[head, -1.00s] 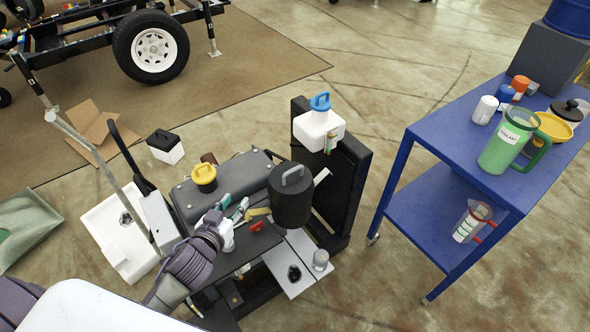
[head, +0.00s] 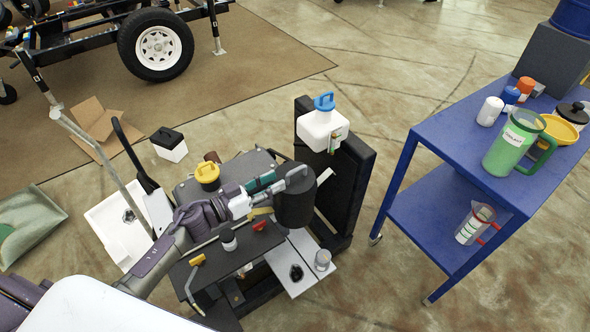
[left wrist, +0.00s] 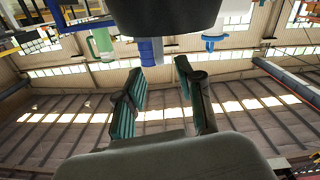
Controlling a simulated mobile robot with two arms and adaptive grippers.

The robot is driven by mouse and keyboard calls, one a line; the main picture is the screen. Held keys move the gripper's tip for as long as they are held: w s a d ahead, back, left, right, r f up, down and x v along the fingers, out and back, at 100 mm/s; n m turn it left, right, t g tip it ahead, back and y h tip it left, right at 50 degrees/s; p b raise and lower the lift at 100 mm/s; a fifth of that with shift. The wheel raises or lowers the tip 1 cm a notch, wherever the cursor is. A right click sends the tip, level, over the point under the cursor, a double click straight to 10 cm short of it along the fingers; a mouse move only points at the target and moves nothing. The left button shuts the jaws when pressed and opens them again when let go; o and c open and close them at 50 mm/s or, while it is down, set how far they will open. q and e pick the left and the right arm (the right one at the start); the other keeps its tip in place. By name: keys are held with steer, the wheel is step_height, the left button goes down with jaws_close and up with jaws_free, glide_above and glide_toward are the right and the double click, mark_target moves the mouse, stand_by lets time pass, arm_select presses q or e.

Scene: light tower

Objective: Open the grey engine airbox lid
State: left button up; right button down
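The engine airbox (head: 295,208) is a dark grey, nearly black upright cylinder in the middle of the head view, with a grey handle (head: 297,172) on its lid. In the left wrist view its dark body (left wrist: 165,14) fills the top middle. My left gripper (head: 276,182) is at the left of the airbox top, close to the handle. Its teal fingers (left wrist: 160,70) are spread apart in the left wrist view, with nothing between them. I cannot tell whether a finger touches the lid. My right gripper is not in view.
A yellow cap (head: 207,172) is on the engine left of the airbox. A white tank with a blue cap (head: 324,102) stands behind. A blue cart (head: 420,200) is at the right, holding a green jug (head: 510,145). A white tray (head: 112,240) is at the left.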

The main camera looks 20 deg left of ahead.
mark_target(295, 171)
arm_select(q)
steer(key=x, duration=0.7)
steer(key=shift+d, duration=0.15)
jaws_close()
